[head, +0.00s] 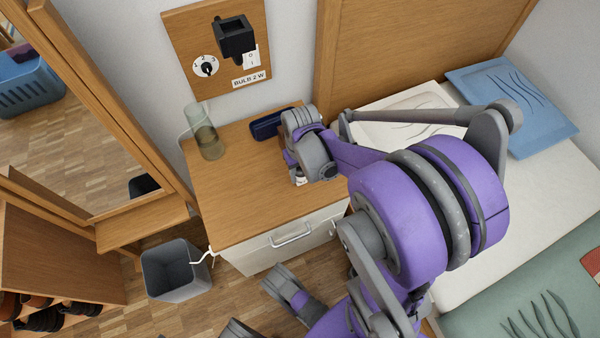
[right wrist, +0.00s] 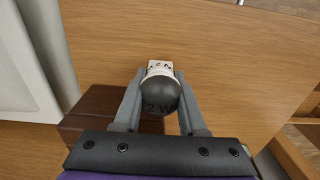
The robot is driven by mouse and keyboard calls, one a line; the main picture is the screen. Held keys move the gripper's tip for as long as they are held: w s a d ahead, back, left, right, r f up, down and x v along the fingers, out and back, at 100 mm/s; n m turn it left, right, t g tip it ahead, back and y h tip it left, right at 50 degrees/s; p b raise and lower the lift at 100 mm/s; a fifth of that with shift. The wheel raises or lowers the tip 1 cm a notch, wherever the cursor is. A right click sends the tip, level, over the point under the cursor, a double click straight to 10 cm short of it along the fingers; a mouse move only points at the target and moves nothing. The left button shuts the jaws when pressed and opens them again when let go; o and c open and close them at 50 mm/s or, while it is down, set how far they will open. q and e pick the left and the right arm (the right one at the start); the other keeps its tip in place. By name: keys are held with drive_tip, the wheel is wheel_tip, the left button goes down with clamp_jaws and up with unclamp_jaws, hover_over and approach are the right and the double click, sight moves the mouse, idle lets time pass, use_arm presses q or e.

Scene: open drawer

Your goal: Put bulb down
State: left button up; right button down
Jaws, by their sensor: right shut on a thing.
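A bulb (right wrist: 161,92) with a dark round globe marked "2 W" and a pale, labelled base sits between the fingers of my right gripper (right wrist: 160,88). The right gripper is shut on it. In the head view, this gripper (head: 300,178) is over the wooden top of the bedside cabinet (head: 235,205), and the bulb is mostly hidden by the wrist. I cannot tell whether the bulb touches the wood. A grey and purple part of mine (head: 287,290) shows low in the head view, perhaps the left gripper; its jaws are not clear.
A glass (head: 206,142) and a dark blue case (head: 273,124) stand towards the cabinet's back. A wall panel (head: 215,40) labelled "BULB 2 W" has a dial and black holder. The drawer front (head: 300,240) has a handle. A grey bin (head: 173,270) stands left; a bed lies right.

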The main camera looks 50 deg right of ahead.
drive_tip(key=shift+f+b, duration=0.4)
drive_tip(key=shift+f, duration=0.15)
drive_tip(key=shift+c, duration=2.4)
unclamp_jaws()
wheel_tip(320, 180, up, 12)
drive_tip(key=p, duration=0.4)
drive_tip(key=shift+p, duration=0.4)
drive_tip(key=shift+a+r, duration=0.1)
drive_tip(key=shift+r, duration=0.45)
drive_tip(key=s+a+n+t, duration=0.3)
drive_tip(key=a+n+t, duration=0.1)
drive_tip(key=a, duration=1.3)
drive_tip(key=shift+n+t, duration=0.3)
drive_tip(key=shift+n, duration=0.6)
